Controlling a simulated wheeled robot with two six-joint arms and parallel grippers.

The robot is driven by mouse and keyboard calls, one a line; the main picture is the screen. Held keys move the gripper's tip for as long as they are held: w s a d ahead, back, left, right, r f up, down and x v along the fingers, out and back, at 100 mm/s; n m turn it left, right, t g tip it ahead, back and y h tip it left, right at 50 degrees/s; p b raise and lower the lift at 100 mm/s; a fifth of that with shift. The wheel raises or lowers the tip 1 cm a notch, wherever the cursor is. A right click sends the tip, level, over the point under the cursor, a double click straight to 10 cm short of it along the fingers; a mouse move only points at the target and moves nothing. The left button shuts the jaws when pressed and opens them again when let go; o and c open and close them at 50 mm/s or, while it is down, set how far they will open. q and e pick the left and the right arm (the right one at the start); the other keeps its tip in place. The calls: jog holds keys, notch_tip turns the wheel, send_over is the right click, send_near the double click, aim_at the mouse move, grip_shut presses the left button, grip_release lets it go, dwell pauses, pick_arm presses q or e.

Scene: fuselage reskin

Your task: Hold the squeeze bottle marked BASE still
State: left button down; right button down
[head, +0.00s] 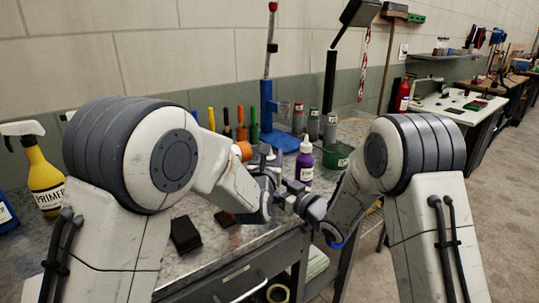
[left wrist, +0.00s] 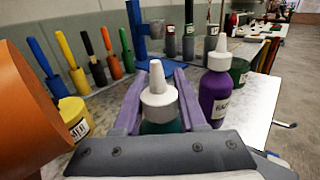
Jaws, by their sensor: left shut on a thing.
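My left gripper (left wrist: 158,100) is shut on a squeeze bottle (left wrist: 158,122) with a white nozzle cap and a green body. One finger lies along each side of it, and the bottle looks upright. Its label is hidden, so I cannot read whether it says BASE. In the head view my left gripper (head: 276,172) is over the bench, and its wrist partly hides it and the bottle. My right arm reaches in from the right to near the left wrist, but its fingers do not show clearly.
A purple bottle (head: 305,162) with a white cap stands close to the right of the held bottle. A green tub (head: 337,156) is beyond it. A yellow PRIMER spray bottle (head: 43,177) stands at the left. A black block (head: 185,235) lies on the bench front.

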pick_arm(q)
jog(key=shift+h, duration=0.3)
jog(key=shift+c, duration=2.2)
grip_release()
jog(key=v, duration=1.2)
jog(key=shift+r, duration=0.15)
